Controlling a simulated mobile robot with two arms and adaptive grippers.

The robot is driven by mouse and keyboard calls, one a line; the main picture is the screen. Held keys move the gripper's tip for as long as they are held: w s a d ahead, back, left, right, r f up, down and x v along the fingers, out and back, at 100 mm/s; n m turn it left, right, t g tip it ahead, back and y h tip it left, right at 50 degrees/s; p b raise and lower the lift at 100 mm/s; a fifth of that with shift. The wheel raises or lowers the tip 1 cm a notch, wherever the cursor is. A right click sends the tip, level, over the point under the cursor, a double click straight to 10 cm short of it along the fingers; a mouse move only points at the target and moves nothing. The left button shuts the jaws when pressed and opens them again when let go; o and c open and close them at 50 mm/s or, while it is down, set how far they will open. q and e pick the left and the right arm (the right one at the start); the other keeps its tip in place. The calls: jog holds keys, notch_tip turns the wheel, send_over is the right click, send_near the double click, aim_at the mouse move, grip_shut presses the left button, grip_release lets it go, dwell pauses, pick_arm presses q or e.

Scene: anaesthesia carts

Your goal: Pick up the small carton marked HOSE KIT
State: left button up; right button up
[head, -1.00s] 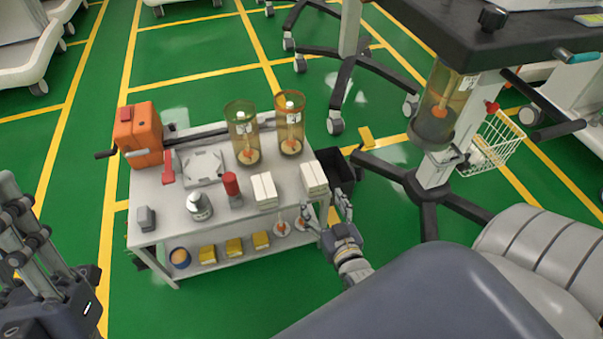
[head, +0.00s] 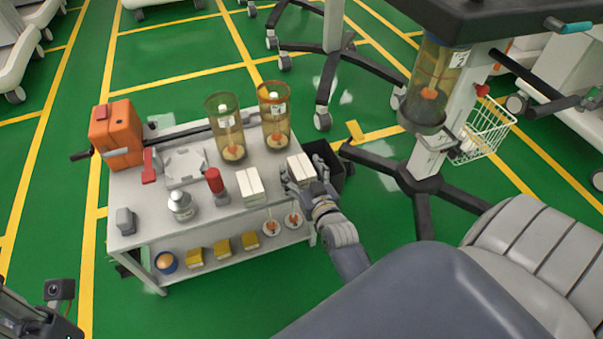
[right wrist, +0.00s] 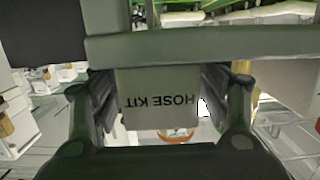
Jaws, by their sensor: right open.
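The small white carton marked HOSE KIT (right wrist: 160,100) fills the middle of the right wrist view, its lettering upside down. In the head view this white carton (head: 299,166) stands on the right front corner of the cart's top. My right gripper (head: 293,184) is at its near side. In the right wrist view the open fingers (right wrist: 160,105) lie on either side of the carton; I cannot tell whether they touch it. My left gripper's fingers do not show; only a dark part of my left arm is in the lower left corner of the head view.
A similar white carton (head: 251,187) stands close on the left. A red-capped item (head: 217,184), a silver bottle (head: 182,205) and two amber cylinders, one at the back (head: 273,112), share the cart top (head: 150,222). A black bin (head: 328,165) is beside the cart's right end.

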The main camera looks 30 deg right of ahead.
jog(key=c, duration=1.2)
jog(key=shift+r, duration=0.1)
